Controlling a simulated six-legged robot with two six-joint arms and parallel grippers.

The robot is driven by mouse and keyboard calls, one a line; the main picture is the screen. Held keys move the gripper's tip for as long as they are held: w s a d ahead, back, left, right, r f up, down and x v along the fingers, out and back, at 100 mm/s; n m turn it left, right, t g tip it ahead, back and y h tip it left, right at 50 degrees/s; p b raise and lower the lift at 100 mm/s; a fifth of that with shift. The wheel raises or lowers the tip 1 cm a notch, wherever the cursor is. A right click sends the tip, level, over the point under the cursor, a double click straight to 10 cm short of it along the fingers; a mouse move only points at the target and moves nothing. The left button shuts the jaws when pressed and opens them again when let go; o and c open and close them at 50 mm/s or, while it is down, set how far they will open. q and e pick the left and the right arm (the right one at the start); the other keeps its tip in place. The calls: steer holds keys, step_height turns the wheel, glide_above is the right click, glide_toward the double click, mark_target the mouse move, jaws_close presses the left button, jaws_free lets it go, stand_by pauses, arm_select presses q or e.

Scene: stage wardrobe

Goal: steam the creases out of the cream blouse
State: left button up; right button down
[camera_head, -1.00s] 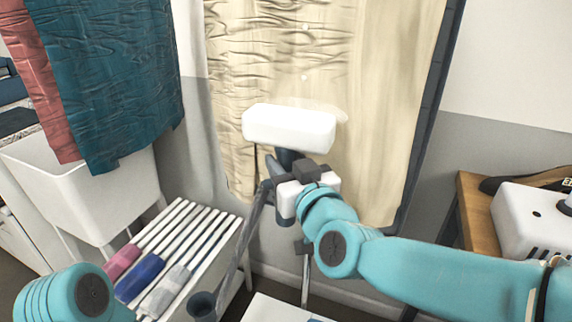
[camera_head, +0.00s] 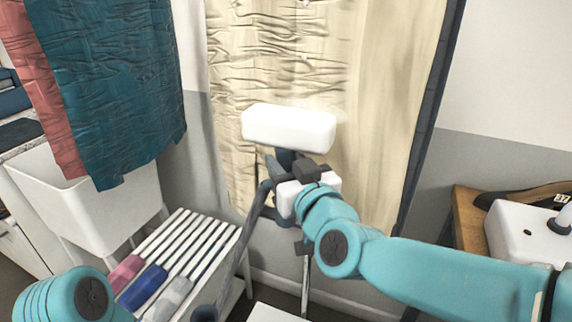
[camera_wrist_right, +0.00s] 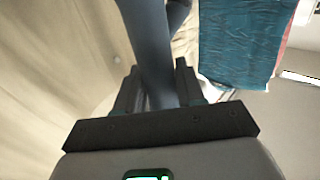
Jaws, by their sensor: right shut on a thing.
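The cream blouse (camera_head: 385,75) hangs in the middle of the head view. Its left and upper parts show many creases; its right side looks smoother. My right gripper (camera_head: 303,172) is shut on the steamer's handle, with the white steamer head (camera_head: 289,127) above it, in front of the blouse's lower middle. Whether the head touches the cloth I cannot tell. Pale steam shows around the head. The right wrist view shows the dark handle (camera_wrist_right: 152,50) between the fingers, with blouse cloth at left. My left gripper is out of view; only part of my left arm shows.
A grey hose (camera_head: 245,240) runs down from the steamer. Teal cloth (camera_head: 110,80) and red cloth (camera_head: 55,120) hang at left over a white basin (camera_head: 140,205). A slatted rack (camera_head: 190,245) holds several rolled cloths. A wooden table (camera_head: 466,215) with a white device (camera_head: 520,235) stands at right.

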step_height(320, 180, up, 22)
steer(key=p, duration=1.9)
steer(key=shift+f, duration=0.25)
stand_by(1.3)
steer(key=shift+r, duration=0.1)
step_height(320, 180, up, 4)
steer(key=p, duration=0.4)
steer(key=shift+r, duration=0.25)
steer(key=s+a+p, duration=0.2)
steer(key=s, duration=0.3)
steer(key=shift+s+a, duration=0.15)
steer(key=shift+s, duration=0.15)
steer(key=shift+w+f, duration=0.1)
